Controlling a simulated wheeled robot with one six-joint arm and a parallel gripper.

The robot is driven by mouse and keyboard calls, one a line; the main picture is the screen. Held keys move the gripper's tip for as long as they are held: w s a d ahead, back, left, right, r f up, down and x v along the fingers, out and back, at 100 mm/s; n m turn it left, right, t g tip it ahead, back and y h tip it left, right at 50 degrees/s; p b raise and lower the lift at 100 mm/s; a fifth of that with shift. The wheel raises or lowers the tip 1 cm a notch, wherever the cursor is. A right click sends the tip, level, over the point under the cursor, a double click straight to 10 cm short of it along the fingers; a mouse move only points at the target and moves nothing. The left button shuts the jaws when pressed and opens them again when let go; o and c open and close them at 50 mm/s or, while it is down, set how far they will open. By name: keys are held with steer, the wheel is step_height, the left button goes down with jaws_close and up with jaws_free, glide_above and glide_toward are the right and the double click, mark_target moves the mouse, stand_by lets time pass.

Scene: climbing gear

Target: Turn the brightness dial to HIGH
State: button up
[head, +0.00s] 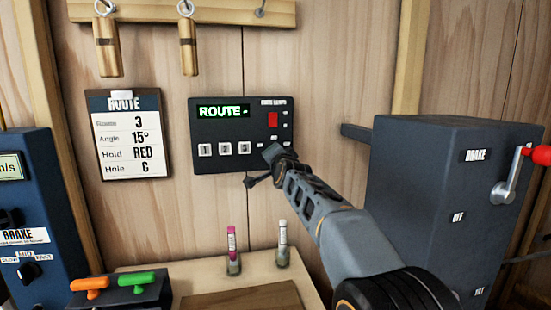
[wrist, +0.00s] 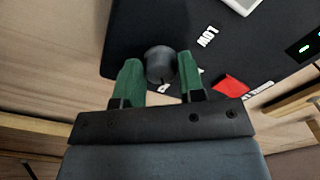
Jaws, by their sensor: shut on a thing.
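The brightness dial (wrist: 158,60) is a round dark knob on the dark route panel (head: 205,132). In the wrist view it sits between the two green fingers of my gripper (wrist: 158,72), which is shut on it. A white LOW label (wrist: 208,36) is beside the knob. Another small white label near the fingers is partly hidden, and I cannot read it. In the head view my gripper (head: 263,169) reaches the panel's lower right corner and covers the dial. The dial's pointing direction is not clear.
The panel has a green ROUTE display (head: 222,111), numbered buttons (head: 224,149) and a red piece (head: 272,119). A route card (head: 129,140) hangs left. A dark brake box (head: 425,200) with a red-handled lever stands right. Two small tubes (head: 233,255) (head: 283,250) stand below.

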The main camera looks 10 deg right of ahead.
steer(key=shift+m, duration=0.6)
steer(key=shift+r, duration=0.1)
steer(key=o, duration=0.9)
steer(key=s+b, duration=0.1)
steer(key=s, duration=1.2)
steer(key=shift+s, duration=0.35)
